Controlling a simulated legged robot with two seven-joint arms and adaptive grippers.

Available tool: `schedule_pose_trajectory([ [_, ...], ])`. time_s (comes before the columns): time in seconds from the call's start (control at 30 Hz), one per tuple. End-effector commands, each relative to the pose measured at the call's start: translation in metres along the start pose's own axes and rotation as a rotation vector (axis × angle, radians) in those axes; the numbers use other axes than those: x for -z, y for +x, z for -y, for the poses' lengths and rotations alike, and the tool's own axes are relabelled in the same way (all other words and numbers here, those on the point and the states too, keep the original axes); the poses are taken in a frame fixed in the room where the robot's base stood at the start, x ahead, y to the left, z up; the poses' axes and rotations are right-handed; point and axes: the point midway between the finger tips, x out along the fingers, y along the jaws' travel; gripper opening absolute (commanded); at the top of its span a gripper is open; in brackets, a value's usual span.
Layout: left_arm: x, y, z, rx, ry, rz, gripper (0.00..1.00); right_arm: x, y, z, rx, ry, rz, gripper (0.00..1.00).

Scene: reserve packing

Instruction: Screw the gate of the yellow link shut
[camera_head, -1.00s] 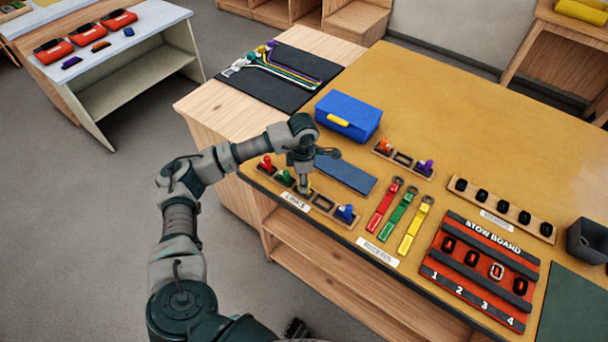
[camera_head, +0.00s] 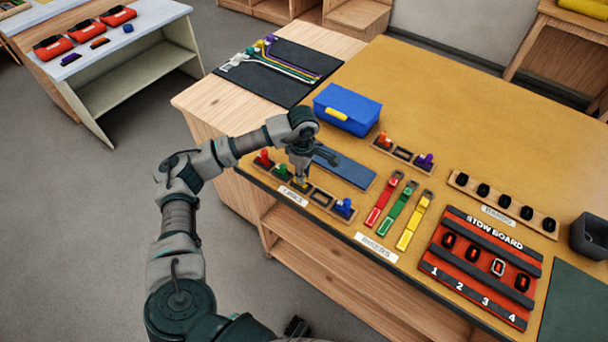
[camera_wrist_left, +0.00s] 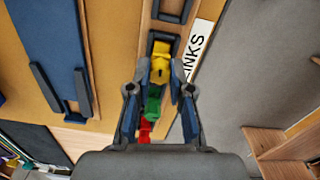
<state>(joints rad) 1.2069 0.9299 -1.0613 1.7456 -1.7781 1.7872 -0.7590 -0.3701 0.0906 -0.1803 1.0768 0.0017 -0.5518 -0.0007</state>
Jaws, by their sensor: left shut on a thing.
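The yellow link (camera_wrist_left: 160,68) sits in the rack labelled LINKS (camera_head: 321,198), between the green link (camera_head: 283,172) and an empty slot. In the head view only a bit of yellow shows under my left gripper (camera_head: 300,181). In the left wrist view my left gripper (camera_wrist_left: 160,82) points down over the rack, its fingers on either side of the yellow link and shut on it. The gate and its screw sleeve are too small and partly covered to make out. My right gripper is not in view.
A red link (camera_head: 265,158) and a blue link (camera_head: 343,207) stand in the same rack. A dark blue pad (camera_head: 345,168) and a blue box (camera_head: 347,110) lie behind it. Red, green and yellow strips (camera_head: 415,222) and the stow board (camera_head: 480,265) are to the right.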

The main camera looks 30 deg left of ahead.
Motion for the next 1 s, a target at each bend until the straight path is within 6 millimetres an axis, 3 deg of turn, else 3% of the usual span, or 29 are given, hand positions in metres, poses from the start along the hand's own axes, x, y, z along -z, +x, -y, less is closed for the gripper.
schedule_pose_trajectory([
  [0.13,0.0,0.003,0.001,0.004,0.09,0.001,0.0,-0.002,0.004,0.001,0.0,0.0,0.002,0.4],
  [0.47,0.0,0.002,0.001,0.004,0.116,0.001,0.0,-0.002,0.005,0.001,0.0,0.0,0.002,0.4],
  [1.0,0.001,0.005,0.001,0.004,0.676,0.002,0.0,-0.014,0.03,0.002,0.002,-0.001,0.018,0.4],
])
